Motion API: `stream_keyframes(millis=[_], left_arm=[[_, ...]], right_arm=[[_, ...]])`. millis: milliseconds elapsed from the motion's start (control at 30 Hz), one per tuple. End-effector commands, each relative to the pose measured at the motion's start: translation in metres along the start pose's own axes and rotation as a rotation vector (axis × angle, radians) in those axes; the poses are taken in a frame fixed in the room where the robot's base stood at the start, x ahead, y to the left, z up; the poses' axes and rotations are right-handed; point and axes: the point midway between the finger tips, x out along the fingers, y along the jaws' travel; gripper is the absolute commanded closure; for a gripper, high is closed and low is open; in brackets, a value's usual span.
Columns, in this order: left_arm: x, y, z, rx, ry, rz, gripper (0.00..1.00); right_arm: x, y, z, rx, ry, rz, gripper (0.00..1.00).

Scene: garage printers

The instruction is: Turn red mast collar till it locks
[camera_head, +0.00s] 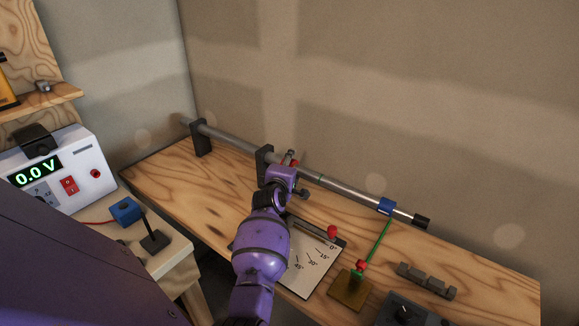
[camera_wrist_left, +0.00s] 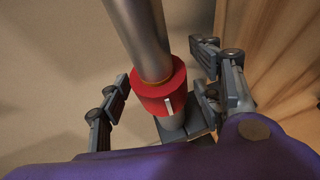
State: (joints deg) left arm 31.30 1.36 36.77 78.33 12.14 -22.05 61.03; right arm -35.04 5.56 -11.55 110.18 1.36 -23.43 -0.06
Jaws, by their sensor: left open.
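The red mast collar (camera_wrist_left: 160,88) sits around the grey mast tube in the left wrist view, with a white mark on its side. My left gripper (camera_wrist_left: 168,88) is open, with one finger on each side of the collar and a visible gap to the left finger. Whether the right finger touches the collar I cannot tell. My right gripper is not in view.
Black brackets (camera_head: 201,138) hold the mast along the wooden bench (camera_head: 165,182). A blue clamp (camera_head: 385,206) with a green strap, an angle chart (camera_head: 301,276), a brass block (camera_head: 350,290) and a grey rack (camera_head: 427,280) are to the right. A power supply (camera_head: 82,170) reads 0.0 V.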

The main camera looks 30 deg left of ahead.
Motion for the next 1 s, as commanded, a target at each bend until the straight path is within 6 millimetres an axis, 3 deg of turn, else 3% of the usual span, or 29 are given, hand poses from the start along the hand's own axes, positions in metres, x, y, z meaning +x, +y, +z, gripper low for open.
stream_keyframes(millis=[133, 467, 767, 1000], left_arm=[[-0.0001, -0.0002, 0.0, 0.0, 0.0, 0.0, 0.4], [-0.0003, 0.0, 0.0, 0.0, 0.0, 0.0, 0.84], [-0.0004, 0.0014, -0.0001, 0.012, 0.001, -0.028, 0.85], [0.0001, 0.0036, 0.0007, 0.059, 0.001, -0.145, 0.85]], right_arm=[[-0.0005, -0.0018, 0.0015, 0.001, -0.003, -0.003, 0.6], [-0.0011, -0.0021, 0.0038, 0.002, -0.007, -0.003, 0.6], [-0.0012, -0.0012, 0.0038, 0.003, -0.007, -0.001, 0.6], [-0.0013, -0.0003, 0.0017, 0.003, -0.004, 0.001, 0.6]])
